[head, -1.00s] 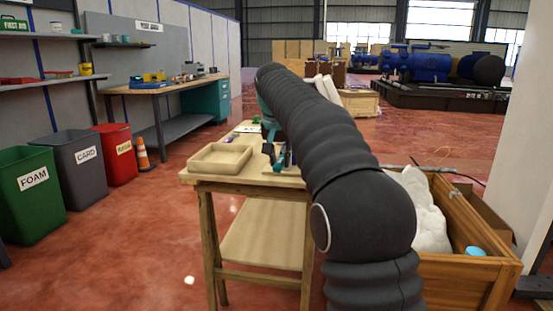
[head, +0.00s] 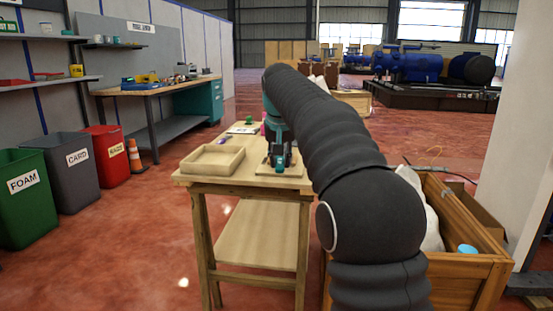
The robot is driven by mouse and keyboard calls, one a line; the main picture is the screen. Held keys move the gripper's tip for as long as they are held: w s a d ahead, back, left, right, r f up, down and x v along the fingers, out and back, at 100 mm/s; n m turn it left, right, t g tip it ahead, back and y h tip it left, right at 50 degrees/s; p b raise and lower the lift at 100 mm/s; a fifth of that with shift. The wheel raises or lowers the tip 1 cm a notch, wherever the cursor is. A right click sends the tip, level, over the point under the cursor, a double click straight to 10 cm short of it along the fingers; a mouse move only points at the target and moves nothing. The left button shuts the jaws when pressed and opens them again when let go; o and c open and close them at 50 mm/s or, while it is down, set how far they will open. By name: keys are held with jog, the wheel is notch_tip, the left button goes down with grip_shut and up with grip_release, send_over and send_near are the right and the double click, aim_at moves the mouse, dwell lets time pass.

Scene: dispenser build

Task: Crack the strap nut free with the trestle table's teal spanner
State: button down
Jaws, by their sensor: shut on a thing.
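The trestle table (head: 240,184) stands in the middle of the head view. My gripper (head: 279,162) is low over its right part, pointing down at a pale board (head: 292,171). It is shut on a small teal piece (head: 280,168), which looks like the teal spanner. The fingers cover most of it, and I cannot tell whether it still touches the board. My arm hides the right side of the table. I cannot make out the strap nut in this view.
A shallow wooden tray (head: 213,160) sits left of my gripper. A small green item (head: 249,120) and a paper (head: 243,129) lie farther back. An open wooden crate (head: 463,264) with white padding stands right. Bins and an orange cone (head: 136,157) stand left; the floor between is clear.

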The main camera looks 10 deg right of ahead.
jog(key=shift+d+n, duration=0.4)
jog(key=shift+d, duration=0.05)
jog(key=shift+s+d+n+y+p, duration=0.1)
jog(key=shift+d+n+y+p, duration=0.5)
jog(key=shift+d+n, duration=0.6)
jog(key=shift+d, duration=0.2)
jog(key=shift+d+n+y+p, duration=0.3)
jog(key=shift+d+n+p, duration=0.25)
jog(key=shift+n, duration=0.05)
jog(key=shift+a, duration=0.1)
dwell(0.4)
